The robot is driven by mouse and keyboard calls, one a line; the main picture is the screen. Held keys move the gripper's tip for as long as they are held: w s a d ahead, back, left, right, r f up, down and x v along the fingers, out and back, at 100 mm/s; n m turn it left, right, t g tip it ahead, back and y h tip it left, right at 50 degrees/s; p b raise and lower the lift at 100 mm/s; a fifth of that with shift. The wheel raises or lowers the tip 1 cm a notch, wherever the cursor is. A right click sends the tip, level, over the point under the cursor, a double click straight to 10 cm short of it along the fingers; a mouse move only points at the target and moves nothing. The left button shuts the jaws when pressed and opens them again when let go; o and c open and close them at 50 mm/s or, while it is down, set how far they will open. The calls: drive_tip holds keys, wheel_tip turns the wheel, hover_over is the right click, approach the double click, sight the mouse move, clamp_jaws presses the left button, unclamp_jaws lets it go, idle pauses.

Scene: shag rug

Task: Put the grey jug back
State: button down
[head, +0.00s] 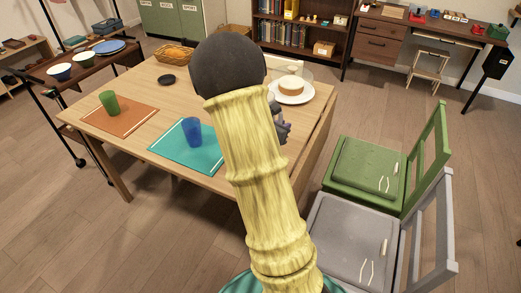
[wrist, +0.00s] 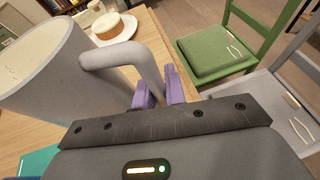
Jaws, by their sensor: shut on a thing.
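The grey jug (wrist: 45,75) fills the left of the wrist view, with its handle (wrist: 150,62) reaching toward the fingers. My gripper (wrist: 159,84) has its purple fingers shut on that handle. The jug appears tilted in this view; I cannot tell if it touches the table. In the head view my arm hides nearly all of the jug, and only part of my gripper (head: 284,131) shows at the arm's right side, over the right part of the wooden table (head: 180,87).
A cake on a white plate (head: 291,98) stands near the table's right edge. A blue cup (head: 192,132), green cup (head: 109,103), black dish (head: 167,79) and basket (head: 174,56) are also on it. A green chair (head: 365,165) and grey chair (head: 350,238) stand to the right. A trolley (head: 75,72) stands left.

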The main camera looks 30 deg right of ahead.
wheel_tip(320, 180, down, 6)
drive_tip(key=shift+b, duration=0.45)
drive_tip(key=shift+s, duration=0.1)
drive_tip(key=shift+f, duration=1.9)
drive_tip(key=shift+f+b, duration=0.15)
drive_tip(key=shift+b, duration=0.2)
drive_tip(key=c, duration=1.5)
unclamp_jaws()
drive_tip(key=shift+a, duration=0.1)
drive_tip(key=shift+o, duration=0.2)
